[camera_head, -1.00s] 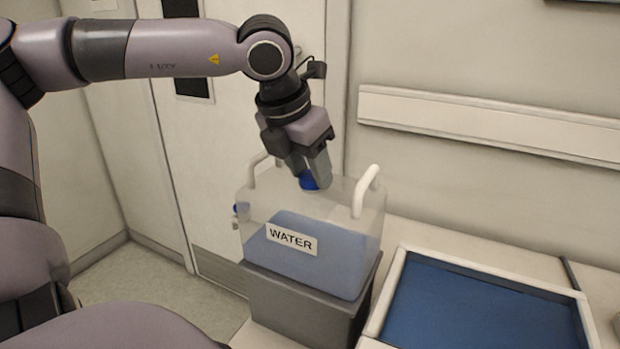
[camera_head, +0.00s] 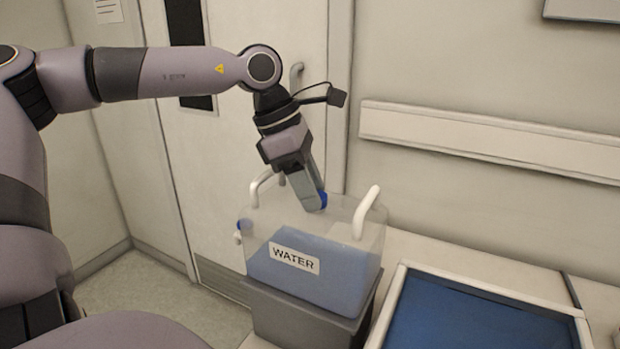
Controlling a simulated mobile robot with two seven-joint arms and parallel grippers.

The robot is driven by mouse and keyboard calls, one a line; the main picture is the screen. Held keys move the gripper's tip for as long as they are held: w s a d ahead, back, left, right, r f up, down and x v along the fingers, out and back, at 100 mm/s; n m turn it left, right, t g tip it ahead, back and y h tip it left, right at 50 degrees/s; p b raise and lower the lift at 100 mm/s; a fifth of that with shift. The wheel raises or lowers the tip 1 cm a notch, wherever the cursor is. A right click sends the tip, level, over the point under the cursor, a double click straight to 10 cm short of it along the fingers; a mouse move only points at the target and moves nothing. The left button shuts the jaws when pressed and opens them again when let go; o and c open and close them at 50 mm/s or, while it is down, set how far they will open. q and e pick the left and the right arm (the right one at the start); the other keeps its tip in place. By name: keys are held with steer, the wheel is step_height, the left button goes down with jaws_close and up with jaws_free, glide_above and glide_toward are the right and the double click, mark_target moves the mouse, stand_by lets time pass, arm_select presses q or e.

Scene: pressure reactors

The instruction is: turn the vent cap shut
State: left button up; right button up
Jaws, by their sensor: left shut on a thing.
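The blue vent cap (camera_head: 323,200) is on top of a clear water container (camera_head: 345,255) labelled WATER. Only a sliver of the cap shows past the fingers. My left gripper (camera_head: 314,202) comes down from above, tilted, and is shut on the vent cap. The container stands upright and is partly filled with blue-tinted water. My right gripper is not in view.
The container has two white handles, the right one (camera_head: 364,212) close to the gripper. A small spigot with a blue top (camera_head: 243,227) is on its left side. It stands on a grey block (camera_head: 300,318). A blue-floored tray (camera_head: 470,320) lies to the right.

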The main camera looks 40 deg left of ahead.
arm_select(q)
steer(key=m, duration=0.2)
steer(key=m+g, duration=0.1)
steer(key=m, duration=0.1)
steer(key=shift+w+a+m+g+h+p, duration=0.1)
steer(key=shift+w+m+g+h+p, duration=0.1)
steer(key=shift+m+g+h+p, duration=0.15)
steer(key=shift+w+m+g, duration=0.1)
steer(key=shift+m+g, duration=0.75)
steer(key=shift+m, duration=1.6)
steer(key=o, duration=1.1)
steer(key=shift+r, duration=0.1)
steer(key=v, duration=0.7)
steer(key=shift+b, duration=0.3)
